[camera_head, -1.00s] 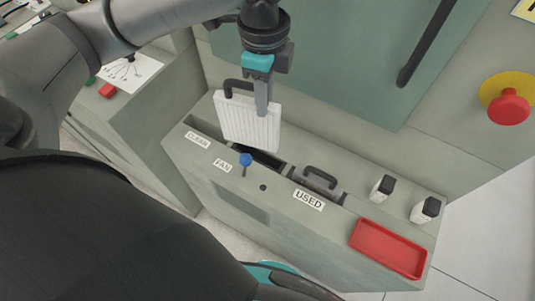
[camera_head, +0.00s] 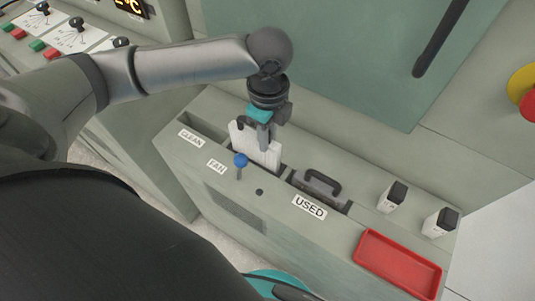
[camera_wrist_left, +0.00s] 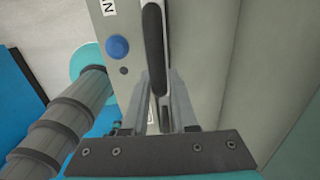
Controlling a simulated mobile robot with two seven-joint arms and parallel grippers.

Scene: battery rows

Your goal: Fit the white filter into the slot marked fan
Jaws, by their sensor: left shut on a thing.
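The white filter (camera_head: 258,150) stands upright at the slot marked fan in the head view, its lower part hidden below the slot's rim. My left gripper (camera_head: 263,140) is shut on the filter's dark handle, which also shows between the fingers in the left wrist view (camera_wrist_left: 154,60). The fan label (camera_head: 216,166) is on the console top in front of the slot. A blue knob (camera_head: 240,160) on a short stem stands between my camera and the filter. It also shows in the left wrist view (camera_wrist_left: 117,47). My right gripper is not in view.
The clean slot, with its label (camera_head: 191,138), lies to the left. A grey filter with a dark handle (camera_head: 323,183) sits in the slot marked used (camera_head: 310,206). Two small black-and-white blocks (camera_head: 392,197) (camera_head: 440,222) and a red tray (camera_head: 398,264) are at the right.

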